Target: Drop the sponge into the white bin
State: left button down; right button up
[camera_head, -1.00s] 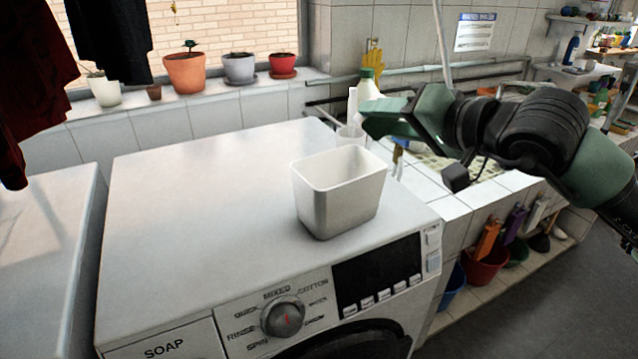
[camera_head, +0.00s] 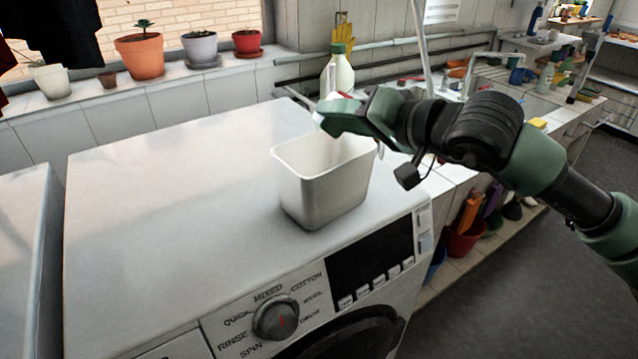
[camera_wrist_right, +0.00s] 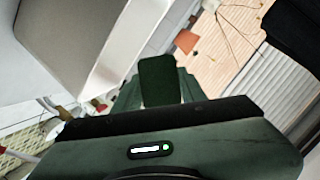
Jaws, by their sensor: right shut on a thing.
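The white bin (camera_head: 318,190) stands upright and open on top of the washing machine, near its front right corner. My right gripper (camera_head: 334,118) is above the bin's back right rim, with its fingertips over the opening. In the right wrist view a dark green block (camera_wrist_right: 160,82) shows between the fingers; it looks like the sponge, shut in the jaws. In the head view the held thing is mostly hidden by the gripper. A large pale surface at the upper left of the wrist view is probably the bin. My left gripper is not in view.
The washing machine top (camera_head: 170,190) is clear left of the bin. A white bottle with a green cap (camera_head: 338,75) stands behind the gripper. Potted plants (camera_head: 140,55) line the window sill. A small yellow block (camera_head: 538,123) lies on the sink counter at the right.

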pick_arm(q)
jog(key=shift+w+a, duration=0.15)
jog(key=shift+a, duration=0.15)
pick_arm(e)
jog(key=shift+s+f, duration=0.1)
jog(key=shift+f, duration=0.05)
jog(key=o, duration=1.3)
jog(key=shift+c, duration=0.2)
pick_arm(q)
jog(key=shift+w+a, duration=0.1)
pick_arm(e)
jog(key=shift+d, duration=0.1)
jog(key=shift+s+d, duration=0.3)
pick_arm(q)
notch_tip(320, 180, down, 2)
jog(key=shift+b, duration=1.05)
pick_arm(e)
jog(key=v, duration=0.7)
jog(key=shift+a, duration=0.15)
